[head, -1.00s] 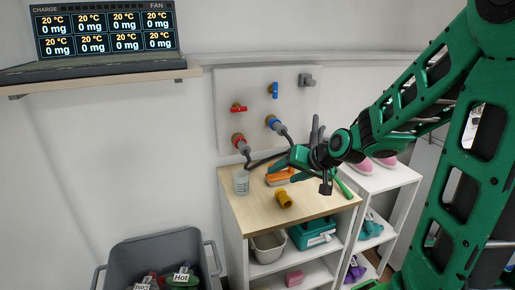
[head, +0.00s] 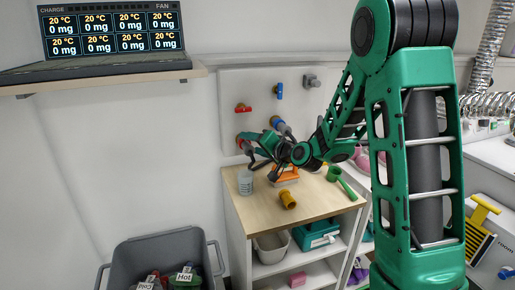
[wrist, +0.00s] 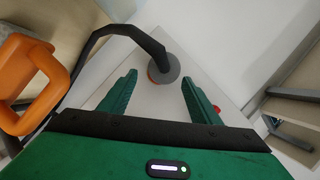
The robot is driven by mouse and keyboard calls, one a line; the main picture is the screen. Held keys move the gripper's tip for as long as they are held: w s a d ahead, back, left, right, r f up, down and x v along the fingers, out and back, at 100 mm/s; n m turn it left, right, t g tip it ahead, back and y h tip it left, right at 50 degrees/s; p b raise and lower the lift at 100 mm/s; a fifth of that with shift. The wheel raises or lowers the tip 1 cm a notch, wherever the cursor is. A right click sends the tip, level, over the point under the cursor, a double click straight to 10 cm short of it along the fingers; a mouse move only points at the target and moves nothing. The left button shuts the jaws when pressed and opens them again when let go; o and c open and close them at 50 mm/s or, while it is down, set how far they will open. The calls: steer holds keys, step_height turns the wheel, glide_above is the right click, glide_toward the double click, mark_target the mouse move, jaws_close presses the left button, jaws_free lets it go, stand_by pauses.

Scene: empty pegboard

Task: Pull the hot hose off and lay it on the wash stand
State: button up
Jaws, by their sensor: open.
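The hot hose shows in the wrist view as a dark hose (wrist: 128,33) ending in a grey connector (wrist: 172,62) with a red-orange ring, against the pale wall panel. My gripper (wrist: 160,80) is open, with one finger on each side of the connector's line and no visible grip on it. In the head view my gripper (head: 250,143) is at the panel's red lower fitting, partly hiding it. The blue fitting (head: 277,123) sits to its upper right. The wash stand (head: 258,208) has a light wooden top, below the panel.
A red valve (head: 243,108) and a blue valve (head: 279,90) are above. On the stand are a clear cup (head: 245,183), a yellow fitting (head: 287,200), an orange-handled item (head: 285,174) and a green tool (head: 340,181). The front left of the top is clear.

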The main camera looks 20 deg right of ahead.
mark_target(249, 143)
steer(key=shift+x, duration=2.35)
steer(key=shift+c, duration=0.6)
steer(key=c, duration=1)
steer(key=o, duration=1.1)
steer(key=shift+s, duration=0.1)
